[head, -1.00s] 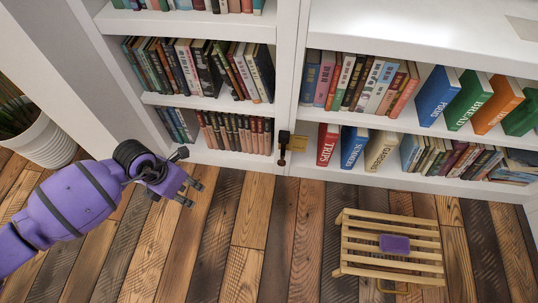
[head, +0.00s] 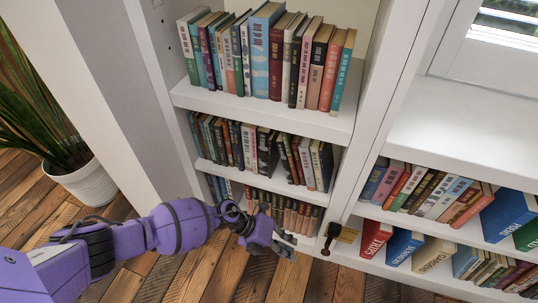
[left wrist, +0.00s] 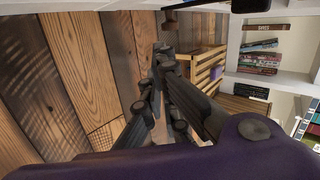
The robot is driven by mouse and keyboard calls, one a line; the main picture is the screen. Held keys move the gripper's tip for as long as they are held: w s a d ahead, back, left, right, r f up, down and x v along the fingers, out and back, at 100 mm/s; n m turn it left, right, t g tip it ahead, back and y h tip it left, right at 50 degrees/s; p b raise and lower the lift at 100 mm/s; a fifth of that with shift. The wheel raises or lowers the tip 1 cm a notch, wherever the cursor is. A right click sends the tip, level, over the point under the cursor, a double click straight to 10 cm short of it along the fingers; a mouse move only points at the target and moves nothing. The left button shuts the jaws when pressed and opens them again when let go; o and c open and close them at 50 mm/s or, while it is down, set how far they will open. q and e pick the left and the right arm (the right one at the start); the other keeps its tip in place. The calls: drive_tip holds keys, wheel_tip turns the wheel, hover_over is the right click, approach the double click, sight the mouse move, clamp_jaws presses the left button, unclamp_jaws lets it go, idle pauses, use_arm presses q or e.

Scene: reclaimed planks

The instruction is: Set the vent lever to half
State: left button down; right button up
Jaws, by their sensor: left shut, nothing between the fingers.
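In the left wrist view the left gripper's closed fingers (left wrist: 163,52) point toward the top of the picture. A dark part near the top edge there may be the lever; I cannot tell. My right gripper is out of view.
Bookshelves (head: 262,105) full of books stand behind the lever on both sides. A potted plant (head: 88,183) stands at the left. Bare floor (head: 230,275) lies below my left arm.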

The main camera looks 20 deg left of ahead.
sight(330, 240)
use_arm(q)
drive_tip(key=w+d+r+b+x, duration=0.1)
drive_tip(key=b+x, duration=0.2)
drive_tip(key=x, duration=0.6)
drive_tip(key=shift+d, duration=0.2)
drive_tip(key=shift+f, duration=0.1)
drive_tip(key=shift+w+d+f+h+b, duration=0.1)
drive_tip(key=shift+d+h+b, duration=0.1)
drive_tip(key=shift+h+b, duration=0.4)
drive_tip(key=shift+d+b, duration=0.1)
drive_tip(key=shift+b, duration=0.2)
